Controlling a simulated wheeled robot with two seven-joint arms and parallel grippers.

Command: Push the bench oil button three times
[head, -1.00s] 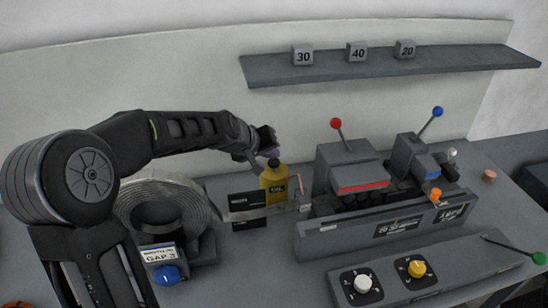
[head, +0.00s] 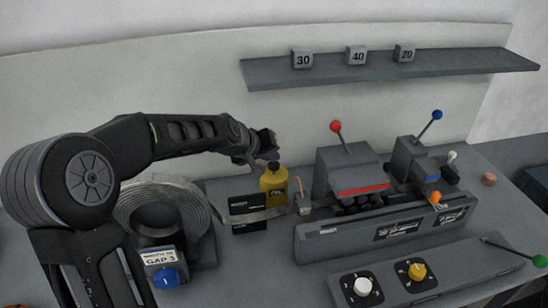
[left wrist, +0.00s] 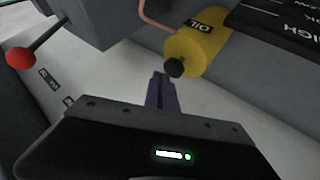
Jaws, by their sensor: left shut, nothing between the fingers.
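The yellow oil bottle (head: 273,189) with a black button cap stands on the bench behind the metal strip, left of the lever machine. In the left wrist view the oil bottle (left wrist: 195,48) shows its OIL label and its black cap (left wrist: 174,68). My left gripper (head: 268,150) is shut and empty, just above the bottle's top. In the left wrist view the closed fingertips (left wrist: 160,80) are right beside the cap; whether they touch it I cannot tell. My right gripper is not in view.
A coil of strip (head: 165,208) stands at the left, near a blue knob (head: 166,278). The machine with a red-ball lever (head: 336,127) stands right of the bottle. A control panel (head: 455,262) with knobs lies in front. A shelf (head: 440,65) hangs behind.

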